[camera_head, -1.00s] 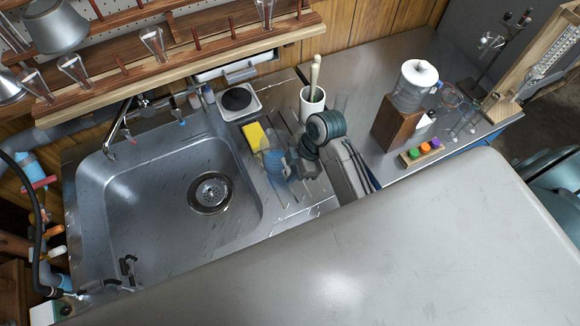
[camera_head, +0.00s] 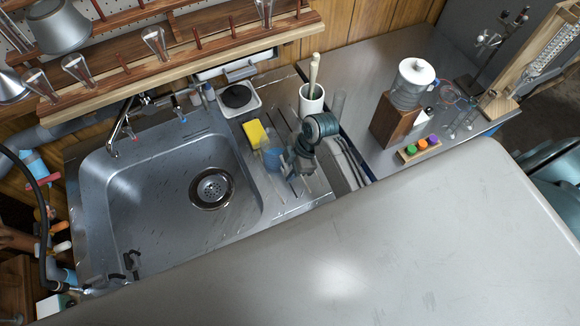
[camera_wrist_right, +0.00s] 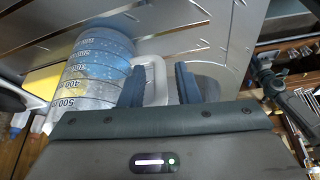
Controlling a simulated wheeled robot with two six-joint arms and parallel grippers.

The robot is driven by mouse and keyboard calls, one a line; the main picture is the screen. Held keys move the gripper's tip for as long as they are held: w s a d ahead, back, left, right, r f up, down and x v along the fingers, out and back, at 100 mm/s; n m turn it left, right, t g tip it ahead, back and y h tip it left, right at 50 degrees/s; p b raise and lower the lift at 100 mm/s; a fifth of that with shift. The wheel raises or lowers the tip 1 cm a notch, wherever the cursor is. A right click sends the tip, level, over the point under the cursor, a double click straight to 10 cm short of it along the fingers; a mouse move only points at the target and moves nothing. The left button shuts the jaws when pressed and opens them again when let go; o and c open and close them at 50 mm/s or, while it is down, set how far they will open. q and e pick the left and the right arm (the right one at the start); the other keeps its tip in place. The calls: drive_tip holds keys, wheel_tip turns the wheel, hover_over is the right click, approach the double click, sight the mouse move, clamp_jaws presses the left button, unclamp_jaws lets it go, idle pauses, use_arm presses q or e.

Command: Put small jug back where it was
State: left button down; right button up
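The small jug (camera_head: 271,157) is a bluish clear jug on the ribbed drainboard (camera_head: 310,187), just right of the sink. In the right wrist view its graduated body (camera_wrist_right: 95,70) shows marks up to 500, and its pale handle (camera_wrist_right: 153,72) lies between my fingers. My right gripper (camera_head: 291,172) is beside the jug on its handle side. In the right wrist view its fingers (camera_wrist_right: 160,88) are apart around the handle, with a gap visible at the right finger.
A yellow sponge (camera_head: 254,132) is close behind the jug. A white cup with a pestle (camera_head: 312,98) and a small scale (camera_head: 238,97) stand farther back. The sink (camera_head: 160,180) is to the left. A wooden block with a clear vessel (camera_head: 395,120) stands right.

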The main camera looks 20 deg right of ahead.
drive_tip(key=shift+r, duration=0.1)
drive_tip(key=b+v, duration=0.2)
drive_tip(key=v, duration=1)
idle(0.4)
